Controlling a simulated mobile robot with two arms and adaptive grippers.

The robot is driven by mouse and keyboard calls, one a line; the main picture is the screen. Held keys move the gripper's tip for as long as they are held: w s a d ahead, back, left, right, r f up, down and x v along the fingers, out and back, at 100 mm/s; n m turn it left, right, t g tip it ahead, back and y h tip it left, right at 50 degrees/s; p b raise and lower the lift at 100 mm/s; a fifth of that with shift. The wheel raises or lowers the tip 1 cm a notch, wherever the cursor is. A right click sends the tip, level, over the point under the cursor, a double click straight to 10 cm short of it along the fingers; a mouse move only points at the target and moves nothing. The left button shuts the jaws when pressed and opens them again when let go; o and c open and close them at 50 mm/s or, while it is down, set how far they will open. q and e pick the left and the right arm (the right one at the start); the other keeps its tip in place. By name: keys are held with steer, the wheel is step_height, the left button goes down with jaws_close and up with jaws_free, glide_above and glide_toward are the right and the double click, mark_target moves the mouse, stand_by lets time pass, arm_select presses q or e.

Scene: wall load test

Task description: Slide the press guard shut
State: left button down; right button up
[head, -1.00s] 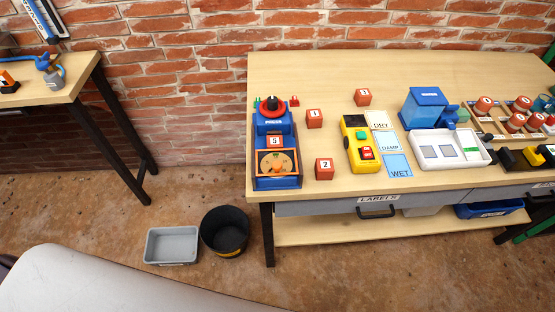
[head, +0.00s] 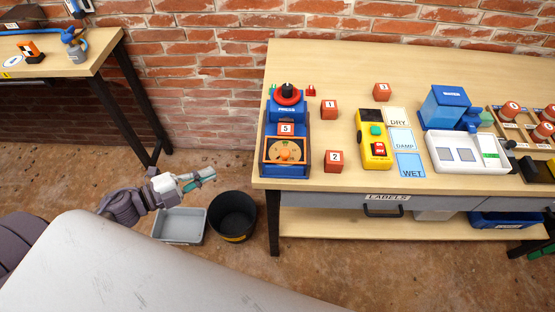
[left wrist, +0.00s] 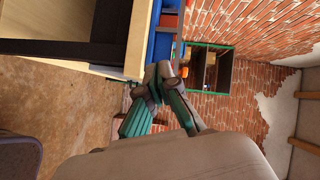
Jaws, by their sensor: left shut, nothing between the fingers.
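The blue press (head: 287,113) stands at the left end of the workbench in the head view, with a red and black knob on top. A block marked 5 (head: 286,129) sits between press and dial. I cannot tell the guard apart from these parts. My left gripper (head: 205,177) is shut and empty, left of the bench and apart from it; its fingers also show in the left wrist view (left wrist: 163,88). My right gripper is not in view.
Numbered red blocks 1 (head: 329,109) and 2 (head: 333,161) stand just right of the press. A yellow control box (head: 374,150) is further right. A grey bin (head: 180,226) and a black bucket (head: 233,216) stand on the floor below my left gripper.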

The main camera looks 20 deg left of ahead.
mark_target(273, 140)
arm_select(q)
steer(key=s+d+r+m+g+h, duration=0.3)
steer(key=d+r+m+g, duration=0.1)
steer(key=d+r+m, duration=0.25)
steer(key=shift+n, duration=0.25)
steer(key=p+x, duration=0.1)
steer(key=x, duration=0.3)
steer(key=w+x, duration=0.1)
steer(key=x, duration=0.2)
steer(key=a+p+x, duration=0.1)
steer(key=x, duration=0.3)
steer(key=shift+w+d+r+p, duration=0.2)
steer(key=shift+w+r+p, duration=0.15)
steer(key=shift+w, duration=0.25)
steer(key=shift+w+d+f, duration=0.1)
steer(key=shift+w+f, duration=0.1)
steer(key=shift+w, duration=0.4)
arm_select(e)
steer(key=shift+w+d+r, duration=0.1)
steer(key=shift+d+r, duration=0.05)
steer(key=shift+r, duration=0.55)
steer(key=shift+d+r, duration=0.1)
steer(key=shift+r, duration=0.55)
